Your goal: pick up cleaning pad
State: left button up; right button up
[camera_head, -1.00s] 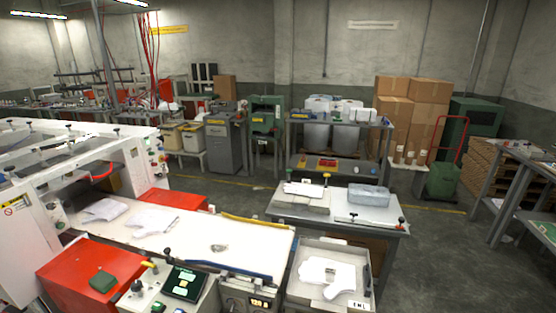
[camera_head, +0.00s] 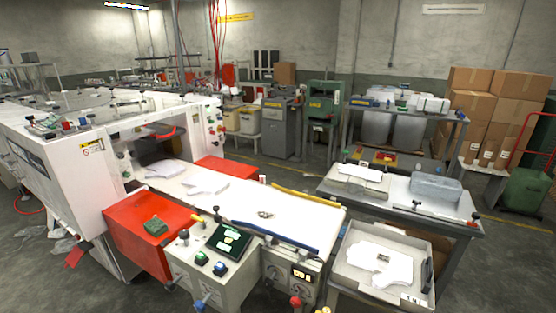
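A small dark green pad (camera_head: 155,226), which looks like the cleaning pad, lies flat on top of the red box (camera_head: 130,250) at the left front of the machine. Nothing covers it. Neither of my grippers is in view, so nothing of mine is near the pad.
The control box (camera_head: 222,262) with a screen and knobs stands right of the red box. Behind runs a white conveyor (camera_head: 250,200) with white gloves (camera_head: 205,184). A tray (camera_head: 345,272) of white film is at right. The white machine housing (camera_head: 55,175) rises left.

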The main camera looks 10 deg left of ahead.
aim_at(155, 226)
jog(key=u, duration=1.45)
